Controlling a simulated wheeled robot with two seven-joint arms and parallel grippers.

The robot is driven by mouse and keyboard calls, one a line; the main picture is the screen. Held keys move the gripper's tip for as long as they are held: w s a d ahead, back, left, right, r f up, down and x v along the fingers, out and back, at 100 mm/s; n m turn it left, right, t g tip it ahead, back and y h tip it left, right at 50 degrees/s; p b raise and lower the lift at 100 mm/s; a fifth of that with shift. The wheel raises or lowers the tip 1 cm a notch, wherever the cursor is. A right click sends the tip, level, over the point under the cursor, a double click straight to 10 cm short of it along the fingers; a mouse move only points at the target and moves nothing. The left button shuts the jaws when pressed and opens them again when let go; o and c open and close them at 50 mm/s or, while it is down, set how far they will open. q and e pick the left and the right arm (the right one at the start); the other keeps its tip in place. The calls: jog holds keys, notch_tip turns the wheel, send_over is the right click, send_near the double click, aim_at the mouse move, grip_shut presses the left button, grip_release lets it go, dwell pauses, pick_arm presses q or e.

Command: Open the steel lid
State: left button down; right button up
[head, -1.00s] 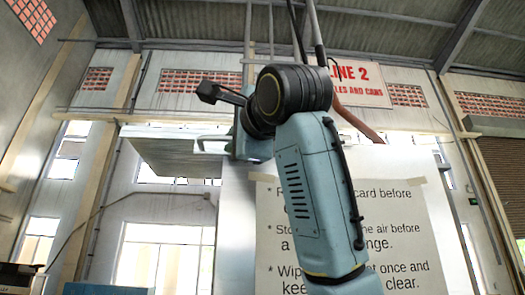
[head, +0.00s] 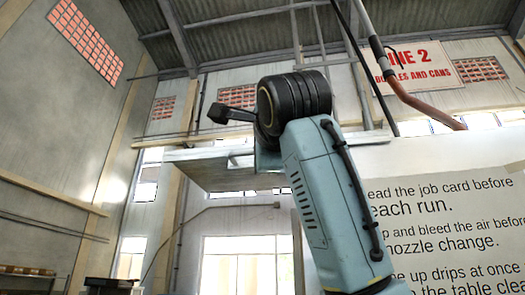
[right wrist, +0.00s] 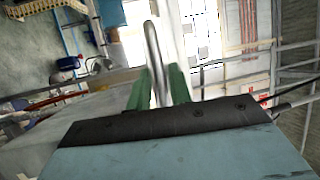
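A flat grey metal panel (head: 215,172), which looks like the steel lid, shows raised and seen partly from below, left of my right arm in the head view. My right arm's links cover its right end. In the right wrist view, my right gripper's green fingers (right wrist: 160,95) stand on either side of a shiny bent steel handle (right wrist: 153,50) and appear shut on it. The fingertips and handle are hidden in the head view behind my arm. My left gripper is in neither current view.
A white board with a printed notice (head: 440,215) stands right of my arm. A copper-coloured pipe (head: 415,100) runs above it. A blue container (right wrist: 68,64) stands on the floor in the right wrist view. Open air lies left of the panel.

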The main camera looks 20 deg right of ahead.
jog(key=shift+o, duration=0.9)
jog(key=s+f+b, duration=0.2)
jog(key=s+b, duration=0.3)
jog(key=s, duration=0.8)
jog(key=shift+a, duration=0.45)
jog(key=shift+f, duration=0.1)
